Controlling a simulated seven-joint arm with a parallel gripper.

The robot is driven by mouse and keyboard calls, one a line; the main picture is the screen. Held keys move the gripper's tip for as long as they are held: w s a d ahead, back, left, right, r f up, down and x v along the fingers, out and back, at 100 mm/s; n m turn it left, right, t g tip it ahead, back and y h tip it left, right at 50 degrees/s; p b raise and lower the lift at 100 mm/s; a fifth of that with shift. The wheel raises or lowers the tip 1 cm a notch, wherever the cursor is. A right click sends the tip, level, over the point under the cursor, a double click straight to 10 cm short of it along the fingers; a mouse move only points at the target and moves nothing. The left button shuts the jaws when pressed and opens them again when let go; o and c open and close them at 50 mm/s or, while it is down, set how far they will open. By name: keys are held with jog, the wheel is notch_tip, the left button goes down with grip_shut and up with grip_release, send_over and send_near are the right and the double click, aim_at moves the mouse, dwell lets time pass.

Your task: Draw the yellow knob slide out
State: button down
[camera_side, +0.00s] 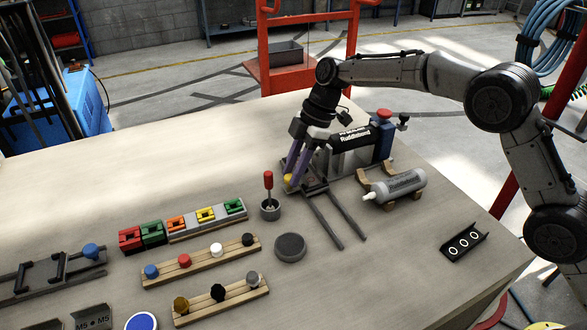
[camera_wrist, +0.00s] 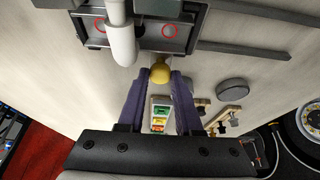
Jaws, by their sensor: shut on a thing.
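The yellow knob (camera_side: 288,180) is at the near left end of a dark slide mechanism (camera_side: 312,187) on the table. In the wrist view the yellow knob (camera_wrist: 160,73) sits between the tips of my purple fingers. My gripper (camera_side: 291,178) is shut on the knob, reaching down from above. The slide's dark plate (camera_wrist: 180,36) shows two red rings in the wrist view, with a light grey cylinder (camera_wrist: 122,40) over part of it. Two dark rails (camera_side: 337,219) run from the mechanism toward the near right. The fingers partly hide the slide in the side view.
A black and blue device (camera_side: 352,138) and a grey bottle on a wooden cradle (camera_side: 402,186) stand right of the slide. A cup with a red-handled tool (camera_side: 269,207) and a grey disc (camera_side: 290,247) lie near. Wooden racks with knobs (camera_side: 203,262) are to the left.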

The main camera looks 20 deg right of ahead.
jog(key=s, duration=1.4)
jog(key=shift+s+r, duration=0.1)
jog(key=shift+s, duration=0.15)
jog(key=c, duration=0.6)
grip_release()
jog(key=v, duration=1.3)
jog(key=shift+d+r, duration=0.2)
jog(key=shift+r, duration=0.1)
